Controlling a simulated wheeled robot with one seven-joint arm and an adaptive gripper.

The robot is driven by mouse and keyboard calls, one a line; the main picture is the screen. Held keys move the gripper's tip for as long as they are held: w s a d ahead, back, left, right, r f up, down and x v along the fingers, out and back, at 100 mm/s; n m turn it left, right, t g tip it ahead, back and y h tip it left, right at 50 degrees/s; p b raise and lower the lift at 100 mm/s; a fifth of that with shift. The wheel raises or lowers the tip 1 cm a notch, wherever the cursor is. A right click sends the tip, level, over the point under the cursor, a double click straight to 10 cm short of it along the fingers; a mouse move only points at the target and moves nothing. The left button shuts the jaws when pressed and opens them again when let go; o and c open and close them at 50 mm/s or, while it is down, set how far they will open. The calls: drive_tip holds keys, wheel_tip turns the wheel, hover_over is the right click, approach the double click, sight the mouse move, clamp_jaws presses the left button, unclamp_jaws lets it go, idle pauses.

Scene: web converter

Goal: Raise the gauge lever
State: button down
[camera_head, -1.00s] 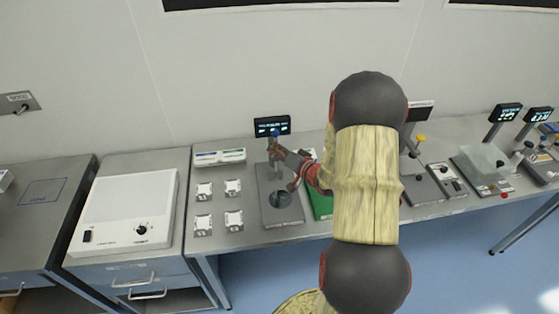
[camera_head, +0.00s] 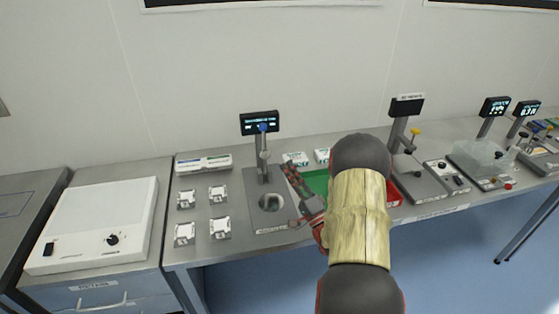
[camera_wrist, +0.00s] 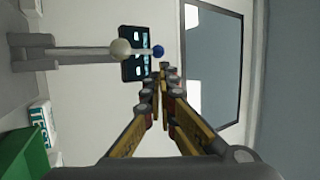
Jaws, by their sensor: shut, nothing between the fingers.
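The gauge stands on the bench left of my arm in the head view, with a flat grey base, a round plate (camera_head: 271,202), an upright post and a dark lit display (camera_head: 259,123). A blue knob (camera_head: 263,128) shows in front of the display; a pale ball sits lower on the post. I cannot tell the lever's exact position. In the wrist view, turned sideways, the display (camera_wrist: 134,54), blue knob (camera_wrist: 158,51) and pale ball (camera_wrist: 121,49) appear beyond the fingertips. My gripper (camera_wrist: 163,68) is shut and empty, pointing toward the gauge; its fingers (camera_head: 289,168) are right of the post.
A green tray (camera_head: 316,183) and small white boxes (camera_head: 296,158) lie right of the gauge. Several white blocks (camera_head: 185,233) and a white box (camera_head: 203,163) are on its left. Another display stand (camera_head: 406,106) rises farther right.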

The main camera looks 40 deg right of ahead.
sight(265, 130)
drive_tip(key=b+x, duration=0.1)
drive_tip(key=x, duration=1.2)
drive_tip(key=shift+w, duration=0.1)
drive_tip(key=shift+r, duration=0.1)
drive_tip(key=shift+w+d+r+m+g+p, duration=0.1)
drive_tip(key=shift+w+d+m+g+p, duration=0.1)
drive_tip(key=shift+w+d+g+p, duration=0.25)
drive_tip(key=shift+w+d+r+m+g+p, duration=0.1)
drive_tip(key=shift+w+d+m+g+p, duration=0.15)
drive_tip(key=shift+w+p, duration=0.4)
drive_tip(key=shift+w, duration=0.15)
